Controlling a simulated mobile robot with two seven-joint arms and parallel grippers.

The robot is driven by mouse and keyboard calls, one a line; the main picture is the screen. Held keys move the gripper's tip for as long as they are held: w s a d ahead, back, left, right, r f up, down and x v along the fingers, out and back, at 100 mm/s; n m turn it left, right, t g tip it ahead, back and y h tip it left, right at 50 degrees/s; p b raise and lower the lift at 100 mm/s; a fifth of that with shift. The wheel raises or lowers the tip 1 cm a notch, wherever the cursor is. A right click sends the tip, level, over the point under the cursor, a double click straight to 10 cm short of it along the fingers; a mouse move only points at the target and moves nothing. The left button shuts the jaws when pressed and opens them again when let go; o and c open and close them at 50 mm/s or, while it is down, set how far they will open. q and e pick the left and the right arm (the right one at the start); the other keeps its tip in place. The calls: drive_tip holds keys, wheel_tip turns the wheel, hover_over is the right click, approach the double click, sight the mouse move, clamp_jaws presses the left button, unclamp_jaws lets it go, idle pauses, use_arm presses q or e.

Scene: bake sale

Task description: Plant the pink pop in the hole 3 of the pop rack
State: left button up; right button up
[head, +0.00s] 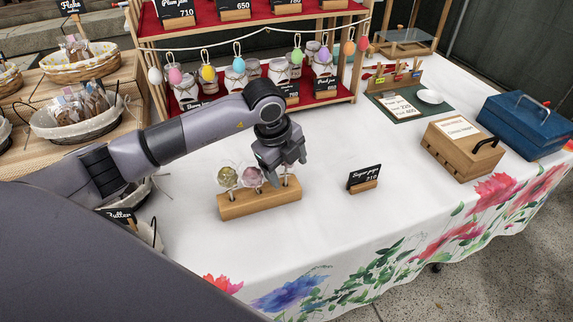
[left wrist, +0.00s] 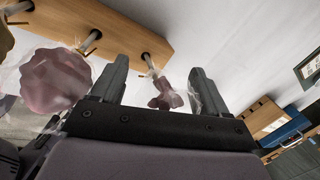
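The wooden pop rack (head: 258,206) stands on the white cloth; its edge also shows in the left wrist view (left wrist: 120,30). A yellowish pop (head: 227,177) and a round pink pop (head: 252,177) stand at its left and middle; the pink one looks large in the left wrist view (left wrist: 55,80). A smaller dusky-pink pop (left wrist: 165,96) in clear wrap has its stick in the rack's right-hand hole. My left gripper (head: 285,160) is over that end, its fingers apart on either side of this pop. The gripper hides that pop's head in the head view. My right gripper is out of view.
A price sign (head: 364,178) stands right of the rack. A wooden box (head: 462,148) and a blue cash box (head: 525,125) are farther right. A red shelf (head: 330,98) with jars and hanging eggs is behind; baskets (head: 75,122) are left. Cloth in front is clear.

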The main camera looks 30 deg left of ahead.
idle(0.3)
use_arm(q)
drive_tip(key=shift+r, duration=0.55)
drive_tip(key=v, duration=0.6)
drive_tip(key=shift+s, duration=0.15)
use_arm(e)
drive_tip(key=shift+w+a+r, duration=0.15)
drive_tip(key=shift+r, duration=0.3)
